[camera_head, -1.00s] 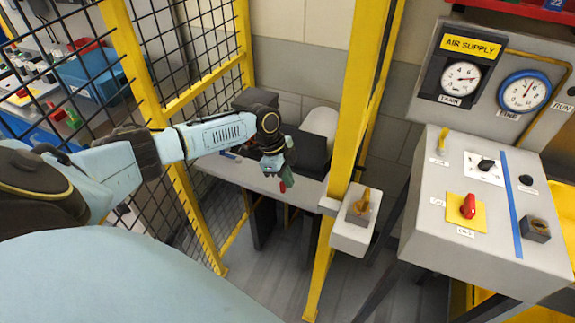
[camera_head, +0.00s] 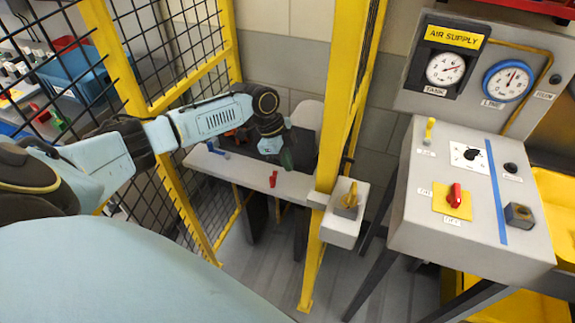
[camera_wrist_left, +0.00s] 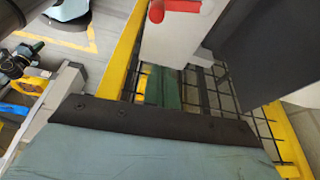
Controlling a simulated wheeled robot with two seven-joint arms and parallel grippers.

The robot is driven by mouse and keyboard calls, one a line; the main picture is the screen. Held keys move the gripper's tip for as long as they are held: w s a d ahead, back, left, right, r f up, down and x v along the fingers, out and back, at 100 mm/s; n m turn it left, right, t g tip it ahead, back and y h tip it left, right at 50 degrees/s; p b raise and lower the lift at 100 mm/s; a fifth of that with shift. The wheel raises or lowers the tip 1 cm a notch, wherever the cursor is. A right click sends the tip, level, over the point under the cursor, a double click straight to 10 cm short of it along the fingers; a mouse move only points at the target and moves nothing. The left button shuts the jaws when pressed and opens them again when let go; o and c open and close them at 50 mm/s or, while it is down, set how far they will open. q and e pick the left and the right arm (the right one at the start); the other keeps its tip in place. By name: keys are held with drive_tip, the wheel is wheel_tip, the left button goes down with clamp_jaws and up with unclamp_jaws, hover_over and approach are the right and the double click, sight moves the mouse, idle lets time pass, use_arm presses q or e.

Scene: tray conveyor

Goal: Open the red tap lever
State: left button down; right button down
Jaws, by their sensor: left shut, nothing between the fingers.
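The red tap lever (camera_head: 273,180) shows small at the front edge of the pale bench (camera_head: 240,172) behind the yellow post. In the left wrist view a red lever (camera_wrist_left: 185,6) with a rounded end shows at the top edge, beside a pale surface. My left gripper (camera_head: 287,161) hangs over the bench, just right of and above the lever in the head view, apart from it in the picture. It is shut and empty. Its fingertips are small and dark in the head view, and I cannot make them out in the wrist view. My right gripper is out of view.
A yellow post (camera_head: 340,130) stands right of my left gripper. Yellow-framed black mesh (camera_head: 170,50) runs behind my left arm. A grey panel (camera_head: 410,225) at right carries a separate red knob (camera_head: 455,195). A blue item (camera_head: 213,147) sits left on the bench.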

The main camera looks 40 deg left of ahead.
use_arm(q)
drive_tip(key=v, duration=0.5)
drive_tip(key=shift+s+a+r, duration=0.15)
drive_tip(key=shift+s+r, duration=0.1)
drive_tip(key=shift+r, duration=0.05)
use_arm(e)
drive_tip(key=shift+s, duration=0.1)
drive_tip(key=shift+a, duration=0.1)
